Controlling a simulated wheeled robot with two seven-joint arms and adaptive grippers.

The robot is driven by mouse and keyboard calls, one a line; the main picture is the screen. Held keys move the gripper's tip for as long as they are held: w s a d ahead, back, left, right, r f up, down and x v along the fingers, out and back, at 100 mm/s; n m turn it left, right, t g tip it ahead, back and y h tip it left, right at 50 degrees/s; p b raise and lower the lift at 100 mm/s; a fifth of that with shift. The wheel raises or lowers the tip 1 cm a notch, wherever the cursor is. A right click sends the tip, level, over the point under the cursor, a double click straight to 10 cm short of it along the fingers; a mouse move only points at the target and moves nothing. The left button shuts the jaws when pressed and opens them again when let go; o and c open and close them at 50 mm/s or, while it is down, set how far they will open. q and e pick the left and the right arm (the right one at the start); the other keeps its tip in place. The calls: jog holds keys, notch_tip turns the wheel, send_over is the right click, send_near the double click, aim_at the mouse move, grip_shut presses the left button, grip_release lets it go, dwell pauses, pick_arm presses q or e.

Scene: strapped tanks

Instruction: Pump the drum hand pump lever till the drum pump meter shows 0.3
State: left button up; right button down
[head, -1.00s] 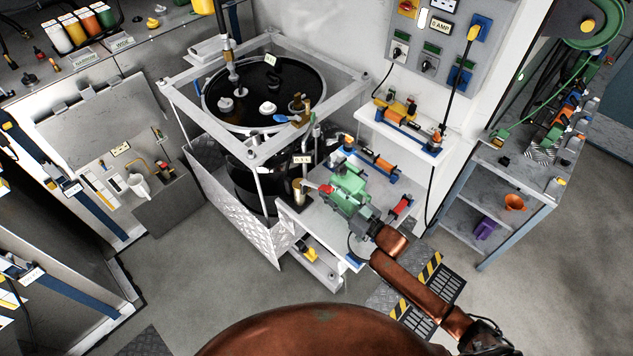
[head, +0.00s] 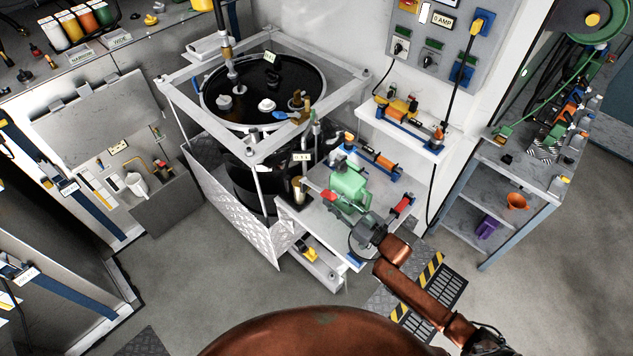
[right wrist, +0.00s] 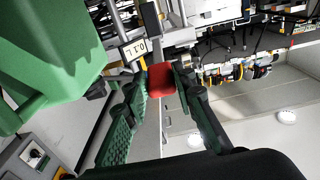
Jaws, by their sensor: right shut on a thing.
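My left gripper is not in view.
A wall shelf (head: 400,130) with small fittings is above the bench. A shelf rack (head: 510,190) stands to the right. Floor at the lower left is clear.

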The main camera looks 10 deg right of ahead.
aim_at(332, 196)
jog(key=shift+w+a+r+p, duration=0.15)
jog(key=shift+r+p, duration=0.35)
jog(key=shift+r, duration=0.05)
jog(key=shift+w+a+r+p, duration=0.15)
jog(key=shift+r+p, duration=0.4)
jog(key=shift+r, duration=0.05)
jog(key=shift+w+a+r+p, duration=0.15)
jog(key=shift+r+p, duration=0.35)
jog(key=shift+r, duration=0.05)
jog(key=c, duration=1.5)
grip_release()
jog(key=shift+f, duration=0.15)
jog(key=shift+d, duration=0.1)
jog(key=p+v, duration=0.2)
jog(key=v, duration=0.5)
